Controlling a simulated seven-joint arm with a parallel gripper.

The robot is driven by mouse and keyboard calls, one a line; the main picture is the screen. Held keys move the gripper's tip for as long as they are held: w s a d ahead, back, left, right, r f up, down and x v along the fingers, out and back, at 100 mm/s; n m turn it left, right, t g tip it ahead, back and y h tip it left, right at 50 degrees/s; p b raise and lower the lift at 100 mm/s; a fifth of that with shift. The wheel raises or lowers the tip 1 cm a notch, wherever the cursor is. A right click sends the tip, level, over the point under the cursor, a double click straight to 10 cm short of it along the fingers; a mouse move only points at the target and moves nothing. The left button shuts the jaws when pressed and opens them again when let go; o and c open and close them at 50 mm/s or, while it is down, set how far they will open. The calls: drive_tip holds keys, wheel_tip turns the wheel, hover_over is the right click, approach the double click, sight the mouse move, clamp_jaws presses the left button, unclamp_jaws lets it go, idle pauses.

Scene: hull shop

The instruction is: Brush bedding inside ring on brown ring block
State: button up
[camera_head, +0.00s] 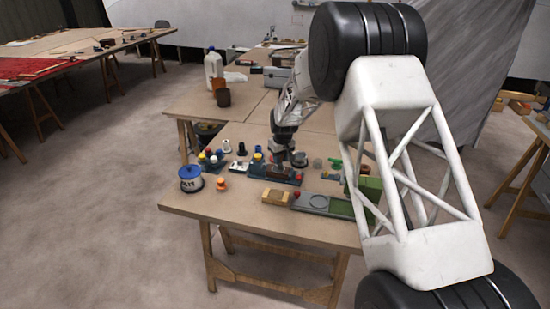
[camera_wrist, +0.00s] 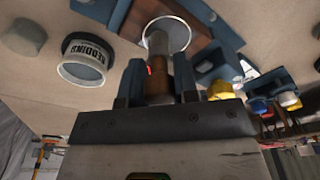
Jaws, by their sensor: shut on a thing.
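My gripper (camera_head: 284,157) points down over a blue fixture (camera_head: 287,178) on the table. In the wrist view its two dark fingers (camera_wrist: 159,88) are shut on a brown and grey upright tool, seemingly the brush (camera_wrist: 158,72). Beyond the tool is a brown block (camera_wrist: 150,9) between blue fixture sides. A pale ring (camera_wrist: 187,36) shows on the block, and the tool overlaps the ring's lower part in this view. Contact between tool and block cannot be told. A pot labelled BEDDING (camera_wrist: 88,52) stands to the left in the wrist view.
A tan block (camera_head: 276,197) and a grey-green fixture with a circle (camera_head: 318,201) lie in front. Several small coloured parts crowd the table around my gripper. The table's front left is clear.

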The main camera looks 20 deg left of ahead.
drive_tip(key=shift+d, duration=1.2)
drive_tip(key=shift+a, duration=3.2)
wheel_tip(320, 180, up, 8)
